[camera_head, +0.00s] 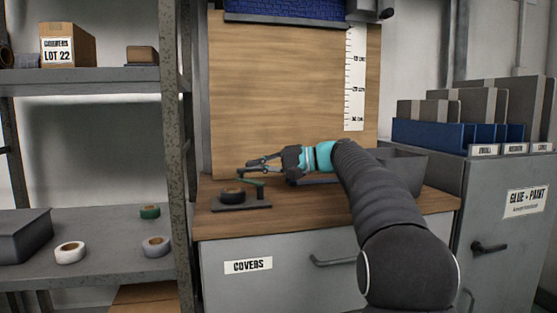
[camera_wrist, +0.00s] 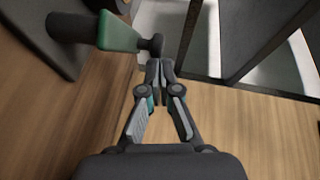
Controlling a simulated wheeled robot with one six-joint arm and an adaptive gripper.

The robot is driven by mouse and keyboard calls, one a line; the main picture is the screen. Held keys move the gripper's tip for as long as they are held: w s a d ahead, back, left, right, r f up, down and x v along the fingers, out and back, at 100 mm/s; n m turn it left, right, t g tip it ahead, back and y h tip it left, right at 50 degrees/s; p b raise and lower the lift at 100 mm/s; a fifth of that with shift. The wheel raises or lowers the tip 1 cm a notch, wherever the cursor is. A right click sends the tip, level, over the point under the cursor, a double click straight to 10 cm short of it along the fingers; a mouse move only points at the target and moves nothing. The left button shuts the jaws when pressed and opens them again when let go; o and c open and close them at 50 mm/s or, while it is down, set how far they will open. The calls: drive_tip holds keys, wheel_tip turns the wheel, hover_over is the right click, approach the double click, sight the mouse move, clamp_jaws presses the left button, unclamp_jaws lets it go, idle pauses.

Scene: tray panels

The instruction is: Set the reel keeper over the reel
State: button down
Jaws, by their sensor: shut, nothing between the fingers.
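The reel (camera_head: 232,195) is a dark ring lying on a dark flat base (camera_head: 240,207) at the left of the wooden worktop. The reel keeper (camera_head: 251,183) is a green bar beside a dark post, at the reel's upper right in the head view. In the wrist view the green bar (camera_wrist: 118,33) has a thick dark cylinder at its left end and a small dark knob at its right. Whether it lies over the reel I cannot tell. My gripper (camera_head: 250,165) is shut and empty above the keeper; its fingertips (camera_wrist: 159,75) appear just below the knob in the wrist view.
A dark open bin (camera_head: 405,160) stands at the worktop's right, behind my arm. A wooden back panel (camera_head: 280,90) rises behind. A shelf post (camera_head: 175,150) stands close on the left. Tape rolls (camera_head: 70,252) lie on the left shelf.

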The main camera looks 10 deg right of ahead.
sight(242, 169)
drive_tip(key=shift+a, duration=0.4)
drive_tip(key=shift+s+a+f, duration=0.1)
drive_tip(key=shift+s+a, duration=0.15)
drive_tip(key=shift+a, duration=0.55)
drive_tip(key=shift+s+a+b, duration=0.35)
drive_tip(key=shift+s+a, duration=0.05)
drive_tip(key=shift+a, duration=0.15)
idle(0.6)
wheel_tip(242, 169, up, 10)
idle(0.6)
